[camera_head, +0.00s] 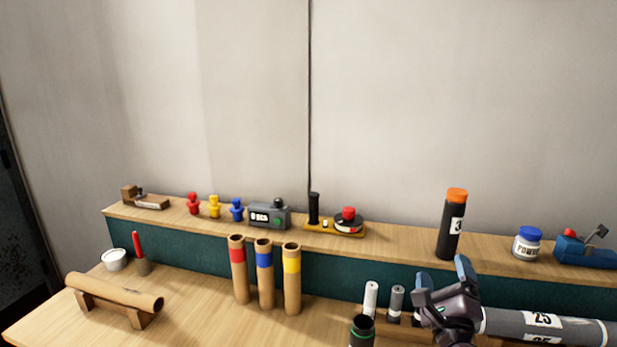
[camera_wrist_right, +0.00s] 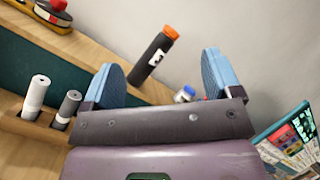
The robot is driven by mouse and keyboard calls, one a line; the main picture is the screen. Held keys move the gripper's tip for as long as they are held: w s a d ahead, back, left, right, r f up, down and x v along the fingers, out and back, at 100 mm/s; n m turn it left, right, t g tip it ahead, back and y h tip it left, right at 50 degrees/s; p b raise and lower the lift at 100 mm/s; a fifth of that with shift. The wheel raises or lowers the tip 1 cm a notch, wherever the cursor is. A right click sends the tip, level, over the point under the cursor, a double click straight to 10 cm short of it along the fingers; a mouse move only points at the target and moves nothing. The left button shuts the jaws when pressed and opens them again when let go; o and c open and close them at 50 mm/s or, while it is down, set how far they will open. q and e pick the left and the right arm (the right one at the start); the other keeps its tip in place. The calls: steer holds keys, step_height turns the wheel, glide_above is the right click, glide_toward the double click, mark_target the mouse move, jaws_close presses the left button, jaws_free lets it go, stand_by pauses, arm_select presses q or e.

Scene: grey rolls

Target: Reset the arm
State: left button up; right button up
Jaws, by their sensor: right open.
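My right gripper (camera_head: 443,277) is open over the right part of the bench, its two blue-padded fingers apart and pointing up and away. It also shows in the right wrist view (camera_wrist_right: 160,80), with nothing between the fingers. A white roll (camera_head: 370,299) and a grey roll (camera_head: 396,301) stand upright just left of the gripper. In the right wrist view, the white roll (camera_wrist_right: 36,95) and the grey roll (camera_wrist_right: 67,107) stand in a wooden holder (camera_wrist_right: 40,130). My left gripper is not in view.
A raised shelf holds a black orange-capped bottle (camera_head: 453,225), a powder jar (camera_head: 527,243) and a blue device (camera_head: 588,250). Three cardboard tubes (camera_head: 265,274) stand on the bench. A dark green-rimmed tube (camera_head: 362,332) is near the front. The bench's left middle (camera_head: 200,318) is clear.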

steer(key=s+a+f+n+g+y, duration=0.2)
steer(key=s+f+n+y, duration=0.3)
steer(key=n, duration=0.7)
steer(key=s+a+f+n+g+y, duration=0.1)
steer(key=a+f+n+g+y, duration=0.15)
steer(key=f+n, duration=0.65)
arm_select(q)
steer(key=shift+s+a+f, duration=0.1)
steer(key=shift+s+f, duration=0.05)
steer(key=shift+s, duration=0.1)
arm_select(e)
steer(key=s+d+f+n+g+h, duration=0.2)
steer(key=s+d+f+n+g, duration=0.1)
steer(key=s+f, duration=0.5)
steer(key=s+d+f+n+g+h, duration=0.2)
steer(key=s+d+f+n+g, duration=0.1)
steer(key=s+f, duration=0.5)
steer(key=s+n, duration=0.1)
steer(key=s, duration=0.2)
steer(key=shift+s+d+f, duration=0.3)
steer(key=shift+s, duration=0.05)
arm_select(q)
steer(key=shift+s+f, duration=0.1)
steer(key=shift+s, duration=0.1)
